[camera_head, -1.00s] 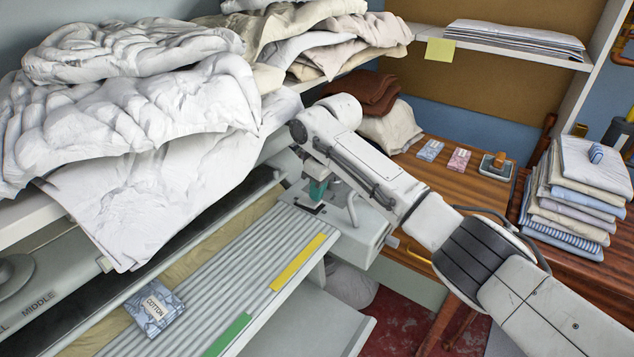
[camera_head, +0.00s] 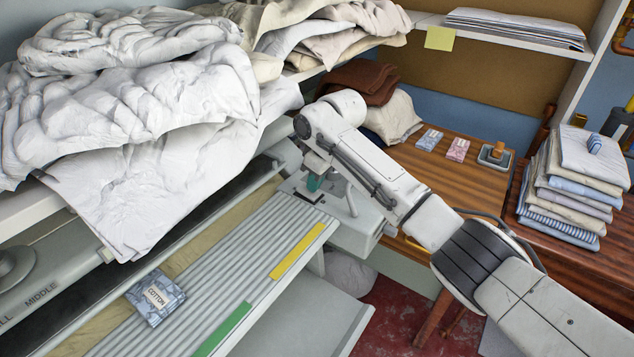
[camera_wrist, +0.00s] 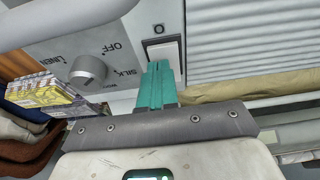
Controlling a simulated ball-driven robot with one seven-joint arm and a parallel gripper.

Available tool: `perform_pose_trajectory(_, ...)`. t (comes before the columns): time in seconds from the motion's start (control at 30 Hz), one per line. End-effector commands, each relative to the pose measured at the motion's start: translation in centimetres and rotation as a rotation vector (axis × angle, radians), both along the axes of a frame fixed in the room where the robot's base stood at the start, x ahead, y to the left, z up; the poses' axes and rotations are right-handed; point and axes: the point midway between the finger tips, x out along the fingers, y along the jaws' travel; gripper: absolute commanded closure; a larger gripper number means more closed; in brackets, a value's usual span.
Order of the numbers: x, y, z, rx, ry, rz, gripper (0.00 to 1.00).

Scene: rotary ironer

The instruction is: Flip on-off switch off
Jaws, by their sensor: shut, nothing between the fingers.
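The control panel (camera_wrist: 110,45) of the ironer fills the upper left of the wrist view. A pale rectangular rocker in a dark frame (camera_wrist: 171,46), seemingly the on-off switch, sits on it. My gripper (camera_wrist: 160,66) is shut and empty, its teal fingertips over the lower edge of the switch. I cannot tell whether they touch it or which way the rocker is tipped. In the head view my gripper (camera_head: 315,182) shows above the box at the ironer's end, and the switch is hidden there.
A grey dial (camera_wrist: 88,70) marked OFF, SILK and LINEN is left of the switch. A ribbed board (camera_head: 220,270) runs along the ironer's front, with a COTTON packet (camera_head: 155,298) on it. Heaped white linen (camera_head: 150,110) lies on the shelf above. A wooden table (camera_head: 455,175) stands behind.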

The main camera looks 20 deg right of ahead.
Motion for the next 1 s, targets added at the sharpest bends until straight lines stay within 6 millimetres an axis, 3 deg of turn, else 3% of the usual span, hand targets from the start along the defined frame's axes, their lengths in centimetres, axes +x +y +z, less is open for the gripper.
perform_pose_trajectory(0.6,0.6,0.4,0.8,0.001,-0.002,0.0,1.0)
perform_pose_trajectory(0.77,0.2,0.0,2.8,0.002,-0.004,0.0,1.0)
perform_pose_trajectory(1.0,-0.9,-0.8,7.2,0.001,-0.003,0.0,1.0)
